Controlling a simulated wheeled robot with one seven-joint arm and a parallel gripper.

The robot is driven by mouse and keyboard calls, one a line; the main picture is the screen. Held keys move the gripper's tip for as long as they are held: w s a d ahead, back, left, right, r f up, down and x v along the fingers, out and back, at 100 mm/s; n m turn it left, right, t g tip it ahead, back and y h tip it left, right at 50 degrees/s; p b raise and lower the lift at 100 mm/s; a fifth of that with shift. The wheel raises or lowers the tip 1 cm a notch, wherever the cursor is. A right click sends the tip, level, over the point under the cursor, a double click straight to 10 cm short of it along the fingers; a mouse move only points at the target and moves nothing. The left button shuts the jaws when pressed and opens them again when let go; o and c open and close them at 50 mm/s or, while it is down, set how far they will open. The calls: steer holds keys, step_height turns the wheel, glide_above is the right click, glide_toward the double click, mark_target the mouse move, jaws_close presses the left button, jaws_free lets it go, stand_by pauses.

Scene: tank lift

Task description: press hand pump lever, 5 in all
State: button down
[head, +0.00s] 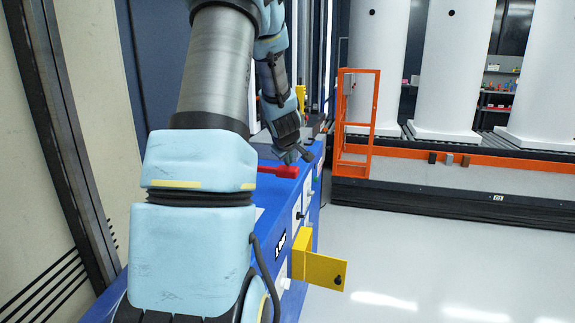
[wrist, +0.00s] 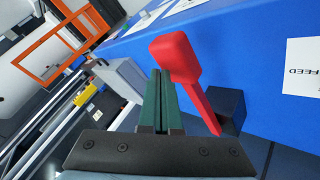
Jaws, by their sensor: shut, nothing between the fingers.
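The red hand pump lever (head: 280,171) sticks out over the blue cabinet top in the head view, and my arm hides part of it. In the wrist view the lever (wrist: 188,75) runs from a wide paddle end down to a dark block (wrist: 228,108) on the blue surface. My gripper (wrist: 161,75) is shut and empty, with its green fingertips beside the lever's paddle end. They look very close to it, but I cannot tell if they touch. In the head view the gripper (head: 297,155) is just above the lever.
The blue cabinet (head: 278,225) has a yellow bracket (head: 320,269) jutting from its front. An orange gate frame (head: 340,150) stands on a low platform behind. White tanks (head: 452,60) stand at the back. The floor (head: 450,245) at right is clear.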

steer(key=shift+r, duration=0.5)
step_height(320, 180, up, 5)
steer(key=p, duration=0.4)
steer(key=shift+p, duration=0.4)
stand_by(2.1)
step_height(320, 180, up, 4)
steer(key=p, duration=1.2)
steer(key=shift+f, duration=0.3)
